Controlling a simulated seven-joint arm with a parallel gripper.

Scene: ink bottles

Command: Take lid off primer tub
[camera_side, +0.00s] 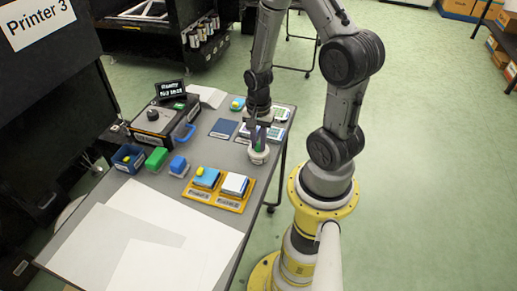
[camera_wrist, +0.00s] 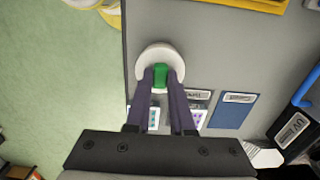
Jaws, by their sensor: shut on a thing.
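The primer tub (camera_side: 259,157) is a small, round, whitish pot near the right edge of the grey table. In the wrist view the lid (camera_wrist: 145,62) shows as a pale disc with a green knob (camera_wrist: 161,73) in its middle. My gripper (camera_side: 258,143) points down over the tub, and in the wrist view its two dark fingers (camera_wrist: 161,80) are shut on the green knob. I cannot tell any gap between lid and tub. The tub's body is mostly hidden under the lid in the wrist view.
A yellow tray (camera_side: 231,203) with blue and white pads lies nearby. A green block (camera_side: 156,160), a blue block (camera_side: 179,166) and a blue bin (camera_side: 127,158) stand left. A dark blue card (camera_side: 223,129) lies behind the tub. White sheets (camera_side: 150,245) cover the table's near part.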

